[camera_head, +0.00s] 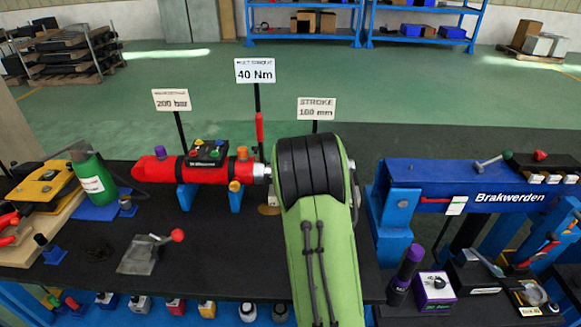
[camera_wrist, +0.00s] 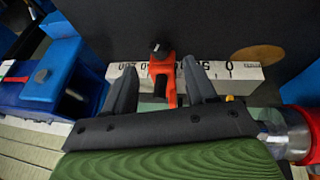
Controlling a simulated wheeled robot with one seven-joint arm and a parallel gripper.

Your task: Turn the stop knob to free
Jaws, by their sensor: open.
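In the wrist view an orange-red stop (camera_wrist: 164,80) sits across a white scale with black marks (camera_wrist: 240,70). A small black knob (camera_wrist: 160,50) stands on the stop. My gripper (camera_wrist: 158,65) is open, one dark finger on each side of the stop. The knob lies between and slightly beyond the fingertips, and a gap shows on both sides. Which setting the knob is on cannot be read. In the head view my green arm hides the stop, the knob and my gripper.
A red cylinder (camera_head: 195,169) on blue supports lies left of my arm, with signs behind it. A blue beam (camera_head: 470,190) stands right.

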